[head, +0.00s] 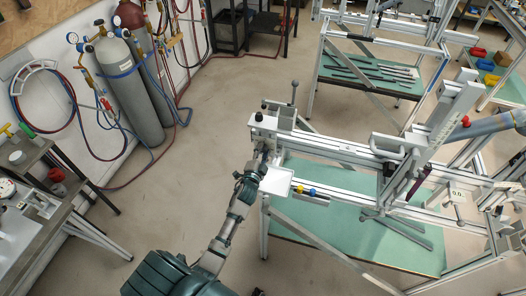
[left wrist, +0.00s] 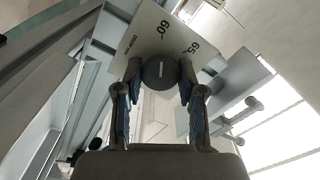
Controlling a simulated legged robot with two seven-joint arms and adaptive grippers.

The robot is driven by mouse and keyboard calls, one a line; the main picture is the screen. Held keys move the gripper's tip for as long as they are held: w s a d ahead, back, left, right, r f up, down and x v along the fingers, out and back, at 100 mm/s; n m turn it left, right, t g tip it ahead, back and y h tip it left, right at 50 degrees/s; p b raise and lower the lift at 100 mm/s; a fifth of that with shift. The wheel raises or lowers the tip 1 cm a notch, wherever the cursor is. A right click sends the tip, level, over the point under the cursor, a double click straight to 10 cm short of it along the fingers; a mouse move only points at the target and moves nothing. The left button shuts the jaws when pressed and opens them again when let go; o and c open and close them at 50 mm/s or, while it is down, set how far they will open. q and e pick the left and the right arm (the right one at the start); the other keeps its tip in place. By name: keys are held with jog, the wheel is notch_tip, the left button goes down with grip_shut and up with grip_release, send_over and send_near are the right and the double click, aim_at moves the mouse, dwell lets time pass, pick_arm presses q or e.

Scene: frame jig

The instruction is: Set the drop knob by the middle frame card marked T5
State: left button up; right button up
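My left gripper (head: 264,152) is at the left end of the silver jig. In the left wrist view its two fingers (left wrist: 160,75) stand on both sides of a dark round knob (left wrist: 159,74) with a pale line on its face, with no clear gap. Behind the knob is a pale scale plate (left wrist: 150,35) with the numbers 60 and 65 and small lettering. In the head view the arm and fingers hide the knob. No card marked T5 can be read. A small white display (head: 457,194) on the right of the jig seems to read 0.0. My right gripper is not seen.
The jig's long rail (head: 340,150) runs right over a green shelf (head: 350,232). Gas cylinders (head: 130,85) stand at upper left. The floor between is clear.

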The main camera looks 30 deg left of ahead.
pick_arm(q)
jog(key=o, duration=0.4)
jog(key=shift+s+f, duration=0.1)
jog(key=shift+f, duration=0.3)
jog(key=shift+r, duration=0.1)
jog(key=v, duration=1.1)
jog(key=shift+s, duration=0.4)
